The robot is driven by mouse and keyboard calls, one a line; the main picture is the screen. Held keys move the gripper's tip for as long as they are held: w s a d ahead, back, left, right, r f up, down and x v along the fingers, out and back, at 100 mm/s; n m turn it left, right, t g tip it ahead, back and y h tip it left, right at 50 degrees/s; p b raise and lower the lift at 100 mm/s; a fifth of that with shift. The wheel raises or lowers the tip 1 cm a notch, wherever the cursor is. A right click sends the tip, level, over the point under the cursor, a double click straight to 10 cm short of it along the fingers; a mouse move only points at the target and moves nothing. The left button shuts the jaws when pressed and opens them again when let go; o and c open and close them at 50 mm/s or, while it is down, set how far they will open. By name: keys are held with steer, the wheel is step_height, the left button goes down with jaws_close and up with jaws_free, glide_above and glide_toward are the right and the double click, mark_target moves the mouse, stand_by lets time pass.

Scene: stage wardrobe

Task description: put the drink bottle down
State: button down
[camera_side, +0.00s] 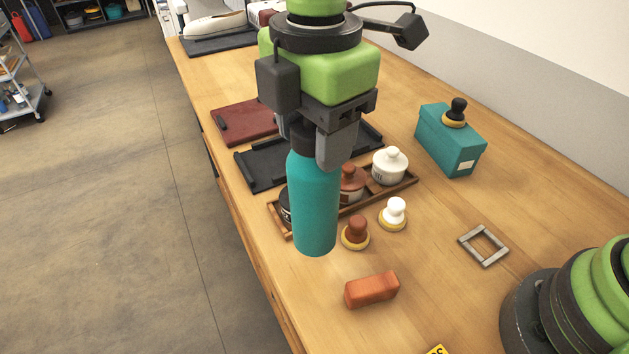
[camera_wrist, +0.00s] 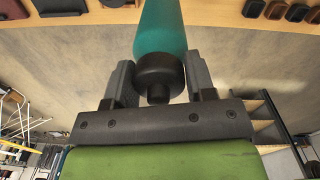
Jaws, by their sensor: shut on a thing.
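The drink bottle (camera_side: 314,205) is teal with a dark cap and hangs upright below my gripper (camera_side: 318,148) in the side view. My gripper is shut on it near the cap. In the wrist view the teal bottle (camera_wrist: 160,30) and its black cap (camera_wrist: 159,78) lie between the two fingers of my gripper (camera_wrist: 158,85). In the side view the bottle covers part of a wooden tray behind it. I cannot tell how high its base is above the table.
The wooden table (camera_side: 545,215) has bare room at the right. Near the bottle are a brown brush (camera_side: 356,231), a white-knobbed brush (camera_side: 395,213), an orange block (camera_side: 371,289) and the wooden tray (camera_side: 408,184) with jars. A black tray (camera_side: 257,172), teal box (camera_side: 450,145) and grey frame (camera_side: 466,243) stand around.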

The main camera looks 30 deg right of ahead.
mark_target(315, 174)
steer(key=shift+f, duration=2.75)
steer(key=shift+c, duration=2.3)
jaws_free()
